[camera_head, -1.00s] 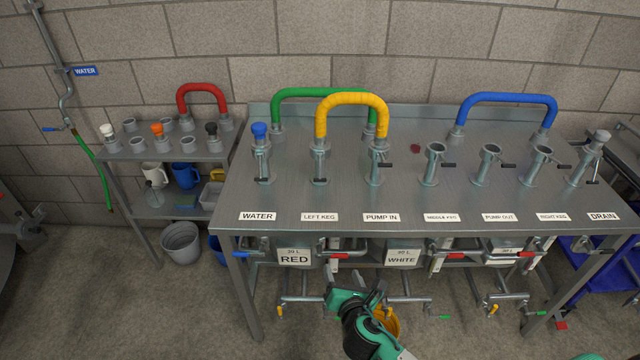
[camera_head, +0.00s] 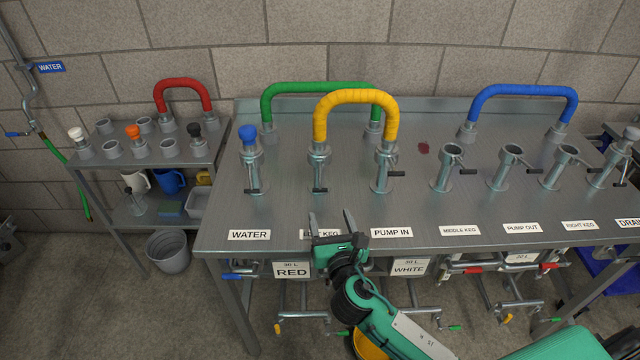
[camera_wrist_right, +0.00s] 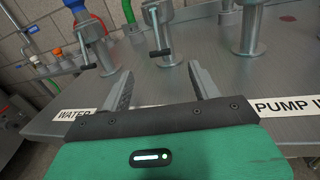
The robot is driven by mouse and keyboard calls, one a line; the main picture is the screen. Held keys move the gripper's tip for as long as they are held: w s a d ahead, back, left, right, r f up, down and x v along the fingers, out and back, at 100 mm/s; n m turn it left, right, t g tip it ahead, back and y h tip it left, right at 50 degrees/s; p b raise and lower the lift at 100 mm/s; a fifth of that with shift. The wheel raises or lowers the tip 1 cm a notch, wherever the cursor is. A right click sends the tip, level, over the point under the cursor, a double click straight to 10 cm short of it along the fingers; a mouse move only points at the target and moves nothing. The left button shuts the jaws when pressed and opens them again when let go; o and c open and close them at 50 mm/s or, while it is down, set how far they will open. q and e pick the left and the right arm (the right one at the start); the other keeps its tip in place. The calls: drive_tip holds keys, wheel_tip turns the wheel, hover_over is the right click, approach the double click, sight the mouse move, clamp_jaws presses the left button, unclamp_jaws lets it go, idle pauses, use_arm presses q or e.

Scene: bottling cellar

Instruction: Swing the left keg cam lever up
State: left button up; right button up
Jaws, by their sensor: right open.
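The left keg port (camera_head: 319,165) is a steel post on the table, with one end of the yellow hose (camera_head: 354,96) on its top. Its cam lever (camera_head: 319,190) points down at the front of the post, and its dark handle (camera_wrist_right: 160,53) also shows in the right wrist view. My right gripper (camera_head: 331,218) is open and empty at the table's front, before this port and apart from the lever. In the wrist view its two fingers (camera_wrist_right: 160,78) point towards the post. The gripper partly hides the LEFT KEG label (camera_head: 314,234). My left gripper is not in view.
The water port with a blue cap (camera_head: 248,138) stands left of the left keg port, the pump-in port (camera_head: 383,170) right of it. A green hose (camera_head: 318,88) arches behind. A side shelf (camera_head: 145,160) with a red hose (camera_head: 183,84) stands left. The tabletop between is clear.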

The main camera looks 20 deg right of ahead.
sight(321, 189)
drive_tip(key=w, duration=0.7)
drive_tip(key=w+d, duration=0.1)
drive_tip(key=w, duration=0.2)
drive_tip(key=shift+w, duration=0.35)
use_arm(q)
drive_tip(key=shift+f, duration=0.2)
use_arm(e)
drive_tip(key=shift+w+d, duration=0.1)
drive_tip(key=shift+w, duration=0.3)
drive_tip(key=shift+f, duration=0.1)
